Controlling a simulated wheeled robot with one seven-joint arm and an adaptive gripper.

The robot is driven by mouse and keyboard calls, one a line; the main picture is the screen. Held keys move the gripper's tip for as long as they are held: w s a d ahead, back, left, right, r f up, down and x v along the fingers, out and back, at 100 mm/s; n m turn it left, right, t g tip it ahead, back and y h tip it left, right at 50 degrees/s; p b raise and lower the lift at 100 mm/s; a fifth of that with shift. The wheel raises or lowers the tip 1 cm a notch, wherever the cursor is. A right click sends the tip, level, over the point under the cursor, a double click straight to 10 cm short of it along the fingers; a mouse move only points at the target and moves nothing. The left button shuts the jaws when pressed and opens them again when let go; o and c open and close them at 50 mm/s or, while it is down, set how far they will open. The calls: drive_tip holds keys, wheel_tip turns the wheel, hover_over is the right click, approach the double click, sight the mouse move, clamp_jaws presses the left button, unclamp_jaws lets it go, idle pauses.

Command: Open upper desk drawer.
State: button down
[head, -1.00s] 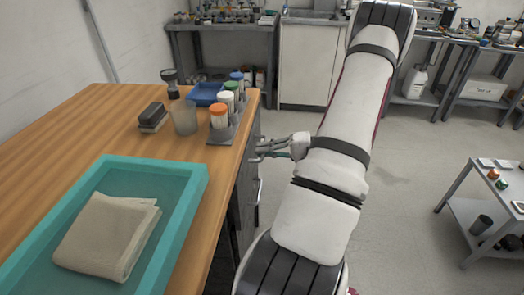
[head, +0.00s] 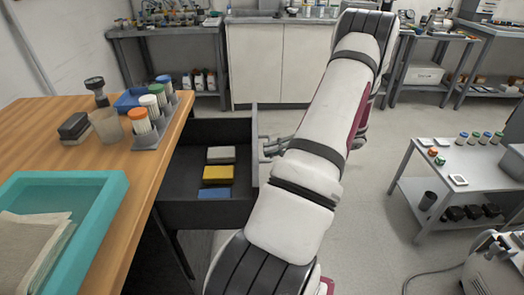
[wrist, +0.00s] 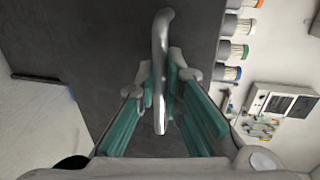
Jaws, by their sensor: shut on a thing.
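The upper desk drawer (head: 185,214) stands pulled out from the right side of the wooden desk (head: 50,137). In the head view its inside shows, with a grey block (head: 221,154), a yellow block (head: 217,174) and a blue block (head: 214,193) in a row. My gripper (head: 268,148) is at the drawer's front, partly hidden by my arm. In the wrist view the metal bar handle (wrist: 160,75) runs between the teal-lined fingers of my gripper (wrist: 163,100), which is shut on it. The dark drawer front (wrist: 105,45) lies behind the handle.
On the desk are a teal tray (head: 98,207) with a folded cloth (head: 30,245), a rack of capped tubes (head: 152,137), a clear cup (head: 106,126) and a black brush (head: 74,126). A grey cart (head: 455,172) stands at right. Open floor lies between.

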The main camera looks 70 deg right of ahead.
drive_tip(key=shift+s+d+f, duration=0.15)
drive_tip(key=shift+s, duration=0.45)
drive_tip(key=shift+s+d+f, duration=0.15)
drive_tip(key=shift+s, duration=0.4)
drive_tip(key=c, duration=1.7)
unclamp_jaws()
drive_tip(key=shift+w+r, duration=0.1)
drive_tip(key=shift+d+r, duration=0.1)
drive_tip(key=v, duration=1.2)
